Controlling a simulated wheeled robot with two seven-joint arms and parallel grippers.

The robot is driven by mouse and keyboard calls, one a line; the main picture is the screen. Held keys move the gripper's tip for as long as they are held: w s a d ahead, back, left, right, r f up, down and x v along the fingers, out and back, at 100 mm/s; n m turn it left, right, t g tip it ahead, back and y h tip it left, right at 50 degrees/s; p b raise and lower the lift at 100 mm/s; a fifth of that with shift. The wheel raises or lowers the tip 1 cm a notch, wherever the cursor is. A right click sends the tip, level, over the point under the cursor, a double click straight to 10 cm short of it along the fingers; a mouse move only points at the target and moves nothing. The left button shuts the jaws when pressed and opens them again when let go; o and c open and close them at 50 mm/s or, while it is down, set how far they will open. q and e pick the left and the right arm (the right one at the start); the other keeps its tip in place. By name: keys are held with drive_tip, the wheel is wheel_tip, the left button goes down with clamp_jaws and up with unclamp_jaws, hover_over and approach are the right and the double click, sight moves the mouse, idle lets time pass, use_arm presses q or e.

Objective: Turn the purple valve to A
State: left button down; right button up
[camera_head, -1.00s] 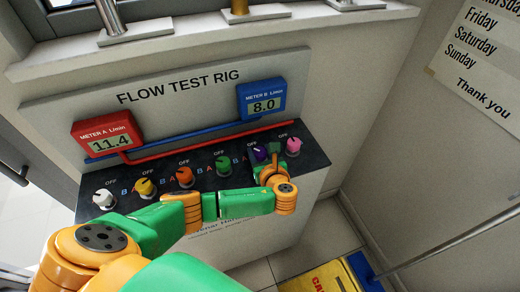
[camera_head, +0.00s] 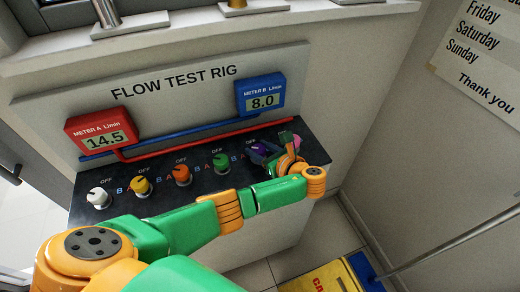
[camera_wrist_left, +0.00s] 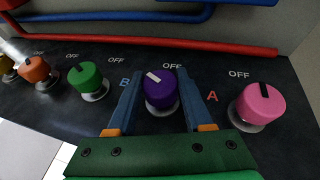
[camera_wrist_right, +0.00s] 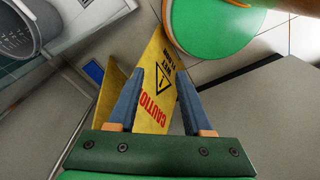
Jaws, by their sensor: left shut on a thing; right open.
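The purple valve (camera_wrist_left: 160,92) is a round knob with a white mark on its top, in the middle of the left wrist view. The mark points up-left, between its OFF and B labels; the A label (camera_wrist_left: 212,96) is at right. My left gripper (camera_wrist_left: 160,100) is shut on the knob, one finger on each side. In the head view the gripper (camera_head: 272,154) partly hides the purple valve (camera_head: 257,148). Meter A (camera_head: 98,134) reads 14.5 and meter B (camera_head: 262,96) reads 8.0. My right gripper (camera_wrist_right: 160,100) is open and empty, away from the rig.
The pink valve (camera_wrist_left: 259,104) stands close right of the left gripper, the green valve (camera_wrist_left: 87,80) to its left. Orange (camera_head: 182,175), yellow (camera_head: 141,186) and white (camera_head: 99,197) valves stand farther left. A yellow caution sign (camera_wrist_right: 155,85) is beyond the right gripper.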

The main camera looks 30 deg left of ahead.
use_arm(q)
drive_tip(key=shift+c, duration=2.4)
unclamp_jaws()
drive_tip(key=shift+a, duration=0.1)
drive_tip(key=shift+o, duration=0.9)
drive_tip(key=shift+w+a, duration=0.1)
drive_tip(key=shift+a+f, duration=0.1)
drive_tip(key=v, duration=0.7)
